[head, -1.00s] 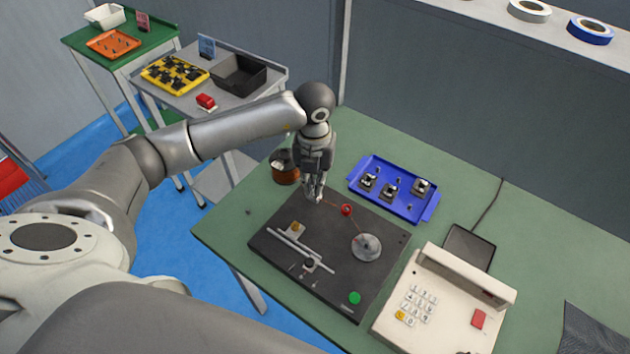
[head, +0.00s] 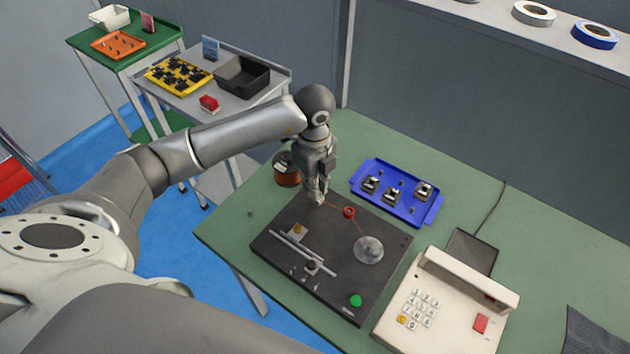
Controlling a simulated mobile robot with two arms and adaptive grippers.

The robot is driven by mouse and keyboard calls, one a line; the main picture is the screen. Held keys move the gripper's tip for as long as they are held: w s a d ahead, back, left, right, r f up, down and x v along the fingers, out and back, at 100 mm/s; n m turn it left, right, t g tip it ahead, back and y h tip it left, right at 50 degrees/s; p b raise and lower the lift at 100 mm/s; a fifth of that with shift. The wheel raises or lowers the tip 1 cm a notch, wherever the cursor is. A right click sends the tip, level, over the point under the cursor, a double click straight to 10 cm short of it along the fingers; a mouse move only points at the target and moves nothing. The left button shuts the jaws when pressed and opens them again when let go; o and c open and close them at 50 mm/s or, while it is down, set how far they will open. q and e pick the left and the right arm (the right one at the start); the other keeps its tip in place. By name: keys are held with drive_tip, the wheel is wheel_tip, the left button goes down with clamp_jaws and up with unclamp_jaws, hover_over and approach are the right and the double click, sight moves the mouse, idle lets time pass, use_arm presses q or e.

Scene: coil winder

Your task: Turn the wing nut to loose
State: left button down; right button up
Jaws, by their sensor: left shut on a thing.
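The coil winder is a dark flat base plate (head: 335,290) on the green bench. My left gripper (head: 318,199) points down at the plate's far left edge, beside the copper wire spool (head: 286,170). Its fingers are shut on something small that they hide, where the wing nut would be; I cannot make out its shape. A thin copper wire runs from by the fingers past a red guide (head: 348,212) to a clear round disc (head: 369,250). My right gripper does not show.
A blue tray (head: 434,212) with several small black parts lies behind the plate. A beige keypad box (head: 455,275) stands at its right. A green button (head: 356,301) and a rail (head: 303,253) are on the plate. Side tables stand back left.

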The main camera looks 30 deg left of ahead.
use_arm(q)
drive_tip(key=shift+r+n, duration=0.1)
drive_tip(key=shift+n, duration=1.1)
drive_tip(key=c, duration=1.7)
unclamp_jaws()
wheel_tip(320, 180, up, 12)
